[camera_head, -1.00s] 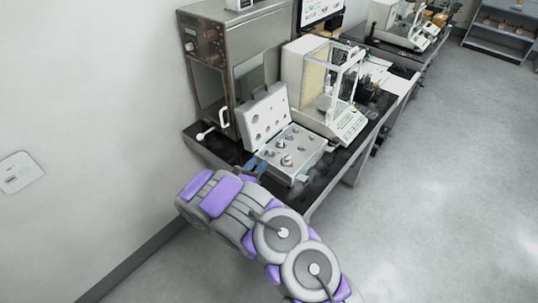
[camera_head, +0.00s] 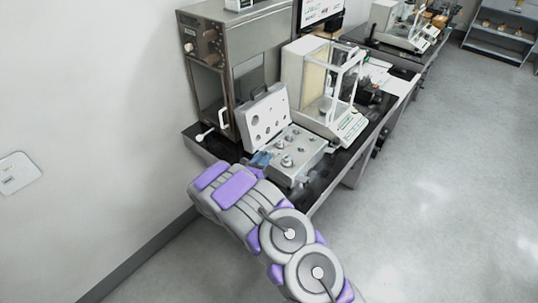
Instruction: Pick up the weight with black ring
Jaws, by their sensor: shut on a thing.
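An open weight case (camera_head: 310,157) lies on the black table, with its lid (camera_head: 263,117) standing up behind it. Several silver weights stand in the case, among them a larger weight (camera_head: 287,161) near its front. A black ring cannot be made out on any weight at this size. My gripper (camera_head: 262,159), with bluish fingers, is at the left front edge of the case. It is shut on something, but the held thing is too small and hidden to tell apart.
A glass-sided balance (camera_head: 345,128) stands right behind the case. A metal oven-like cabinet (camera_head: 240,65) with a handle is at the back left. A small white-headed item (camera_head: 203,135) lies at the table's left edge. Open floor lies to the right.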

